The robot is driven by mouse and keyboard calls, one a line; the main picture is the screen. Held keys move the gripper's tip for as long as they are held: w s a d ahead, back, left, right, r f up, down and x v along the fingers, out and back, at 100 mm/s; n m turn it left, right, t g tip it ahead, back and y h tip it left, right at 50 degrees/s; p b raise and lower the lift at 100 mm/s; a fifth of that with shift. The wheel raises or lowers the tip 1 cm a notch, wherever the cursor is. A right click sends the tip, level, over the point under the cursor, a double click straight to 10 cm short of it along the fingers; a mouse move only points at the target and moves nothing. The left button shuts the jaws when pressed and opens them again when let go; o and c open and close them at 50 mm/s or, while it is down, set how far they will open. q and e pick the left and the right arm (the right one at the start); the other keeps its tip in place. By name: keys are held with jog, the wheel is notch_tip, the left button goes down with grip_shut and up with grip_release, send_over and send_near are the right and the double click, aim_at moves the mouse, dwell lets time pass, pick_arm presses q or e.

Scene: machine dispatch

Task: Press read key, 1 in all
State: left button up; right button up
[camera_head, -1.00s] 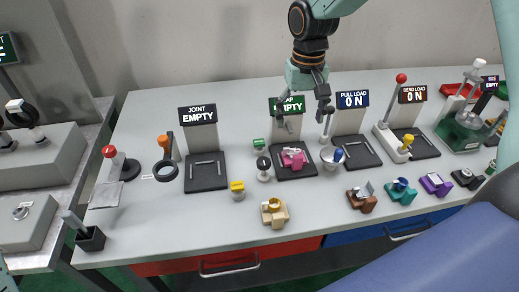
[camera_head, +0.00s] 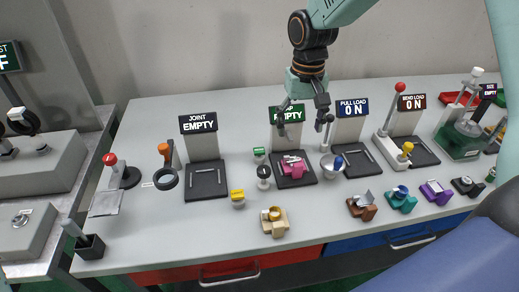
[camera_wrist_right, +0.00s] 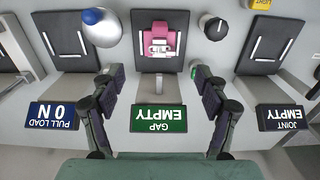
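A small green key block (camera_head: 259,153) stands on the table just left of the GAP pad. It also shows in the right wrist view (camera_wrist_right: 194,73), partly hidden by a finger; no label on it is readable. A yellow block key (camera_head: 238,197) nearer the front carries the word LIGHT in the wrist view. My right gripper (camera_head: 302,121) is open and empty, pointing down above the GAP station. Its fingers lie either side of the GAP EMPTY sign (camera_wrist_right: 158,118) in the wrist view. My left gripper is not in view.
The GAP pad (camera_head: 296,182) holds a pink part (camera_head: 294,167). A dark knob (camera_head: 264,172) and a silver, blue-tipped dome (camera_head: 332,165) flank it. JOINT, PULL LOAD and BEND LOAD signs stand alongside. Coloured fixtures line the front edge. The table's front left is mostly clear.

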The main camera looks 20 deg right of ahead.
grip_shut()
dwell(0.6)
dwell(1.2)
